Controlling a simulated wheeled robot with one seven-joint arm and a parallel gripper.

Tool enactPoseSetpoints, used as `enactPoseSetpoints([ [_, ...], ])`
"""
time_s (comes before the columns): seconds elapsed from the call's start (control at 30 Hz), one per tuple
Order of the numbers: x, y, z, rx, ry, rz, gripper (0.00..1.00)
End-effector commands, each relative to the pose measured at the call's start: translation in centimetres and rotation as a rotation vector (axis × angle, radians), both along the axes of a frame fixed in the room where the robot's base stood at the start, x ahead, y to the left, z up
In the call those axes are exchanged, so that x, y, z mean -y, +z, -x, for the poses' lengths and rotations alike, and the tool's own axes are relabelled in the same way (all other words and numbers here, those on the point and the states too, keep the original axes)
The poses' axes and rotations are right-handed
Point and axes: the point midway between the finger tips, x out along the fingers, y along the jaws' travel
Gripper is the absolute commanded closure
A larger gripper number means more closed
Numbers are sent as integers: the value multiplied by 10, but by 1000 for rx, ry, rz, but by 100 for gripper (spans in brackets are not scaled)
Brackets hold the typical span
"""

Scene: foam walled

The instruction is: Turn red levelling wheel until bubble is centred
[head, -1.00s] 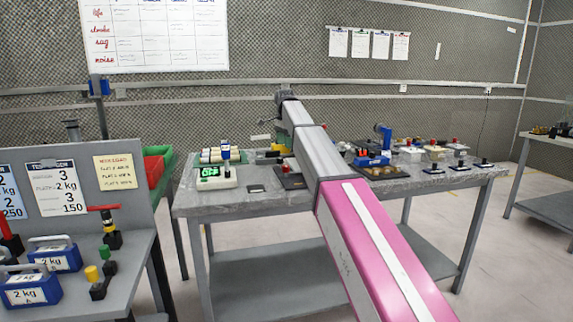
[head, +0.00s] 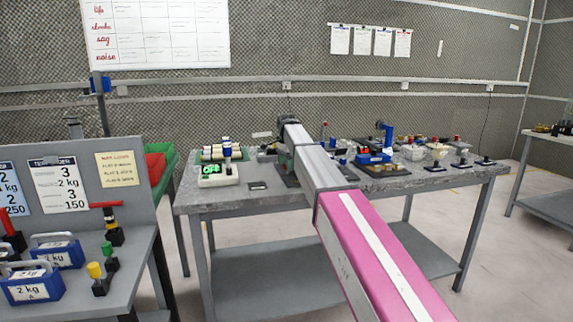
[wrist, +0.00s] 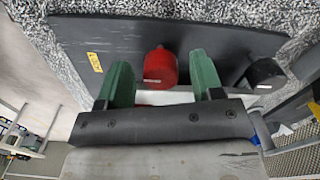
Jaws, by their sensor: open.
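My gripper (wrist: 161,75) is open, with one green finger on each side of the red wheel. Gaps show between the wheel and both fingers, and it is not held. I cannot make out a bubble in either view. In the head view my arm hides the wheel and my fingers.
A black knob (wrist: 266,73) stands right of the wheel, and a yellow tag (wrist: 95,62) lies left on the plate. On the grey workbench (head: 225,200) are a green-lit display (head: 212,171) at left and a blue device (head: 374,154) at right. Blue weights (head: 38,288) stand on the near-left table.

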Motion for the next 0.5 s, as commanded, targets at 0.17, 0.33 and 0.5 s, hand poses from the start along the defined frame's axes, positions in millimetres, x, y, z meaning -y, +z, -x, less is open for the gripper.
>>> enactPoseSetpoints([
  [0.17,0,0,0,0,0,0,53],
  [0.33,0,0,0,0,0,0,89],
  [0.5,0,0,0,0,30,0,89],
])
